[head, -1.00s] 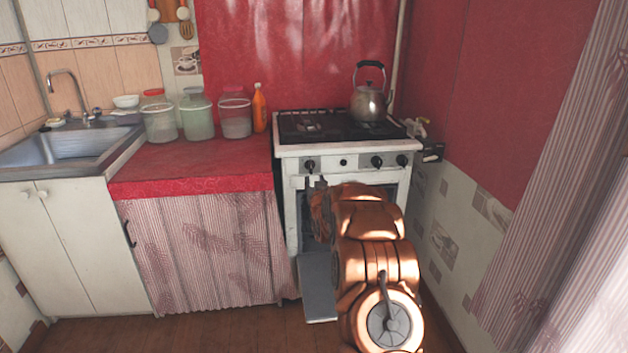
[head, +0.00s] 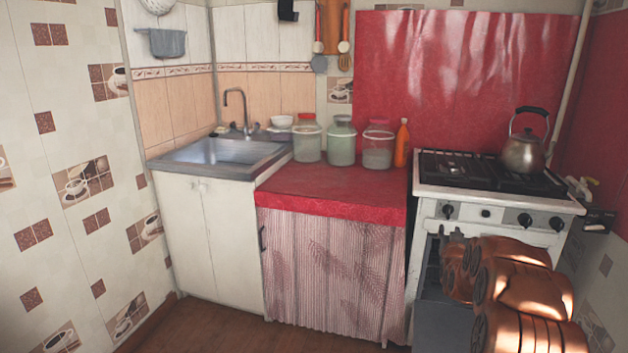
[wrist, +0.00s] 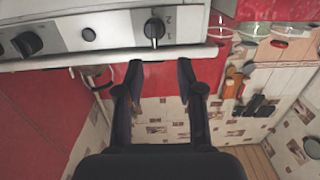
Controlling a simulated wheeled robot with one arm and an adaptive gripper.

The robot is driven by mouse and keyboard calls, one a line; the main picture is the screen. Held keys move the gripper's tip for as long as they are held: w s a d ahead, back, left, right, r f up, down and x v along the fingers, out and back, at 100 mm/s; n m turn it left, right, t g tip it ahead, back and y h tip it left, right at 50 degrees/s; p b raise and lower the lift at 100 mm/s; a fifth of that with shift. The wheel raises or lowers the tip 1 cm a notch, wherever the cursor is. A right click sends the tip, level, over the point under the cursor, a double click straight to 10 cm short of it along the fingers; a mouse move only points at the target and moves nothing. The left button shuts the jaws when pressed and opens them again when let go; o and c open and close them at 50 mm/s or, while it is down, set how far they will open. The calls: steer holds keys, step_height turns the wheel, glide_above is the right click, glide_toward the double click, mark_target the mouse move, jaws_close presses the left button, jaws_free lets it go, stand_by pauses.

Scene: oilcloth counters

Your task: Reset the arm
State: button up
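My copper-coloured arm is folded at the lower right of the head view, in front of the stove (head: 470,198). My gripper shows in the wrist view (wrist: 160,68), with its two dark fingers apart and nothing between them. The fingertips appear close below the stove's knob panel (wrist: 110,30) in that view. In the head view the gripper end is small and partly hidden by the arm, so its contact with the stove front cannot be told.
A grey panel, seemingly the lowered oven door (head: 445,325), lies beside my arm. A kettle (head: 523,150) stands on the stove. Several jars (head: 341,145) and an orange bottle (head: 402,144) stand on the red counter (head: 330,185). A sink (head: 220,155) is left. Floor (head: 230,325) shows clear at front left.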

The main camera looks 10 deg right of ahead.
steer(key=s+a+f+n+g+y, duration=0.25)
steer(key=s+a+g+y, duration=0.5)
steer(key=s+a, duration=1.4)
steer(key=s+a+r+n+g, duration=0.1)
steer(key=s+a+g, duration=0.3)
steer(key=s, duration=0.9)
steer(key=s+a+g, duration=0.3)
steer(key=s+g, duration=0.1)
steer(key=s, duration=0.9)
steer(key=s+a+r+n+g, duration=0.1)
steer(key=s+a+g, duration=0.3)
steer(key=s, duration=0.9)
step_height(320, 180, up, 21)
steer(key=t+p, duration=0.1)
steer(key=p, duration=1.9)
steer(key=shift+s+a+r+h, duration=0.15)
steer(key=shift+s+h, duration=0.05)
steer(key=shift+h, duration=0.25)
